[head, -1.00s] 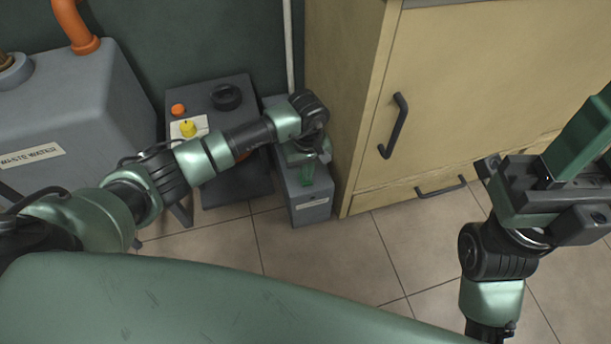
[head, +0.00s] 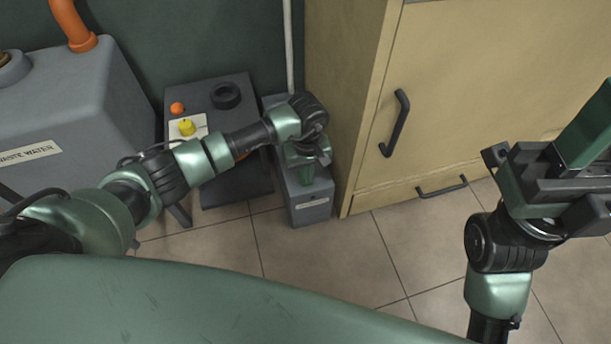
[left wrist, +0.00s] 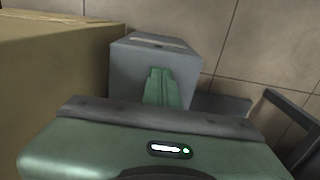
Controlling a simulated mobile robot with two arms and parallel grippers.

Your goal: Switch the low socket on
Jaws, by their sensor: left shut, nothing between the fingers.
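A low grey box with a pale label (head: 312,206), apparently the low socket, stands on the floor between the dark stand and the cupboard. It also shows in the left wrist view (left wrist: 124,62). My left gripper (head: 308,178) points down over the box, its fingers shut and empty. In the left wrist view its green fingers (left wrist: 160,78) overlap the box's top and hide part of it. No switch on it can be made out, and I cannot tell whether the fingertips touch it. My right gripper (head: 585,135) is off to the right, away from the box, partly cut off by the picture edge.
A wooden cupboard (head: 450,90) with dark handles stands close to the right of the box. A dark stand (head: 238,185) with an orange button (head: 177,108) and a yellow knob (head: 187,127) is to the left. Tiled floor in front is clear.

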